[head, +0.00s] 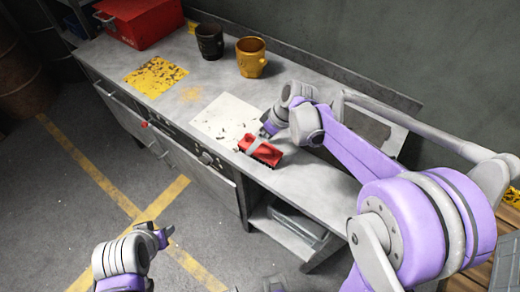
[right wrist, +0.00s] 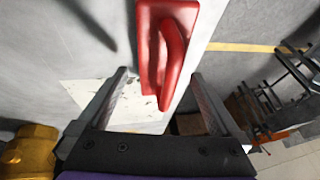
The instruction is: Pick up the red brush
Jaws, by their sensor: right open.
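The red brush (head: 266,153) lies on the grey workbench (head: 320,187) near its front edge in the head view. In the right wrist view the brush (right wrist: 182,15) shows a flat red back with a raised loop handle. My right gripper (head: 262,139) is at the brush. In the right wrist view its two fingers (right wrist: 160,74) are open, one on each side of the handle's lower end; contact cannot be told. My left gripper (head: 165,237) is low at the bottom left, away from the bench, and its jaw opening is unclear.
A white worn sheet (head: 222,117) lies beside the brush. A yellow cup (head: 251,58), a dark cup (head: 209,41) and a red box (head: 140,20) stand farther back. A yellow worn patch (head: 156,76) is on the benchtop. The wall is close behind the bench.

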